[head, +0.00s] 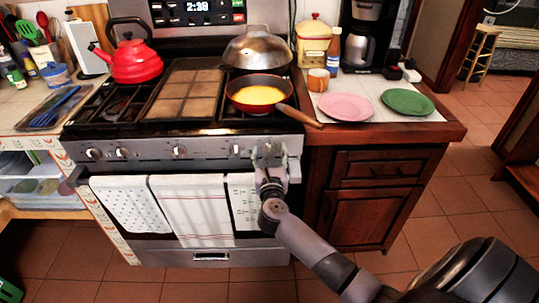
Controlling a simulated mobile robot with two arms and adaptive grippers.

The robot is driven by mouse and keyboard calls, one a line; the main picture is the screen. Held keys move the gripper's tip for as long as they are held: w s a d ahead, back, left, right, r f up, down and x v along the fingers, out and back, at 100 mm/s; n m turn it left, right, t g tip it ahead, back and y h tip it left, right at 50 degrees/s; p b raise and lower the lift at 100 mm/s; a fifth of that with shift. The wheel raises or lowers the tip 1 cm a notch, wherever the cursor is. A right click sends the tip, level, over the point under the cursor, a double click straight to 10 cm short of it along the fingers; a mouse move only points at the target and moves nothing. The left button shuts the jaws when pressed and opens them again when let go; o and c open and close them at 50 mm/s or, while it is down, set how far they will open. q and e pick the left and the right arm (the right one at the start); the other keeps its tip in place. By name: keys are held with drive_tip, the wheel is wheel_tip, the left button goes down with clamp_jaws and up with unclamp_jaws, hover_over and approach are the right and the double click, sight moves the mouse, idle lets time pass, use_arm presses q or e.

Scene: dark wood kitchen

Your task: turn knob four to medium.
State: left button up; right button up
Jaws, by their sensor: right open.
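The stove's front panel (208,152) carries a row of silver knobs. From the left, I see a first knob (94,154), a second knob (122,153), a third knob (179,151) and a fourth knob (236,150). My right gripper (269,152) is open at the right end of the panel, just right of the fourth visible knob. Its fingers cover that part of the panel, so I cannot tell whether they touch a knob there. No knob's setting is readable. My left gripper is out of view.
A pan with yellow food (258,95) sits on the right burner, its handle jutting over the counter. A domed lid (258,48), a red kettle (135,60) and a griddle (189,92) are on the stove. Towels (190,208) hang below the knobs.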

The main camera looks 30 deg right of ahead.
drive_tip(key=c, duration=1.1)
